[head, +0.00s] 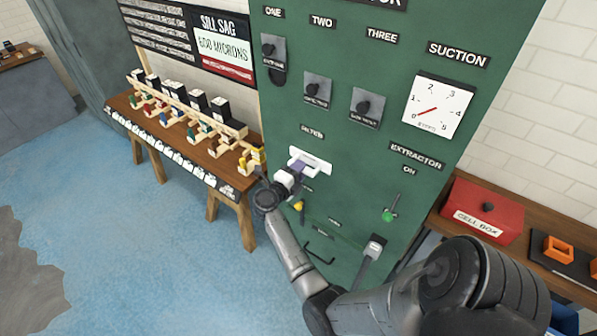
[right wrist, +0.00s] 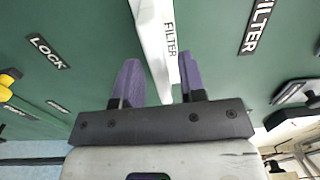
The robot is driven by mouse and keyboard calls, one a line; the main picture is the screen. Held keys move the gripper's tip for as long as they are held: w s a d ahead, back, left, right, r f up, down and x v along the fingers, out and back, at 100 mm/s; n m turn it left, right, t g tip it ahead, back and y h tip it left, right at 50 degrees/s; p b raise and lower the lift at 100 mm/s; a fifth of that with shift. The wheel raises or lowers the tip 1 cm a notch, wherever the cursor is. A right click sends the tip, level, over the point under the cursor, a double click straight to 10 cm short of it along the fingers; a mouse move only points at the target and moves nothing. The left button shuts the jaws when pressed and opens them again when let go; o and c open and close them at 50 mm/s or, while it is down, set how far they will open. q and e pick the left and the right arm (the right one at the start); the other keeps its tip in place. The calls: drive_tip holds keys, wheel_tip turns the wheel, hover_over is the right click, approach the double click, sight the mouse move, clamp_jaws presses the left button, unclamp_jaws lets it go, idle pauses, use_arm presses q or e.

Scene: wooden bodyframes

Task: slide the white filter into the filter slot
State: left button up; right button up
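The white filter (head: 319,165) is at the green panel, below a FILTER label, in the head view. In the right wrist view the filter (right wrist: 149,38) is a narrow white bar with FILTER printed on its side. My right gripper (head: 297,169) is in front of it. In the right wrist view the purple fingers (right wrist: 158,68) stand apart, one on each side of the filter's near end. I cannot tell whether both press on it. The slot is hidden behind the filter and gripper, so how deep the filter sits is unclear. My left gripper is not in view.
The green panel (head: 345,150) carries knobs, a suction gauge (head: 437,107) and a green-tipped extractor lever (head: 389,214). A yellow-tipped control (head: 299,206) sits just below my gripper. A wooden table (head: 180,147) with frames stands left; a red cell box (head: 487,209) sits right.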

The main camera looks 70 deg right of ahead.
drive_tip(key=shift+o, duration=0.4)
drive_tip(key=shift+a, duration=0.1)
drive_tip(key=v, duration=1.3)
drive_tip(key=shift+w+a, duration=0.15)
drive_tip(key=shift+a, duration=0.15)
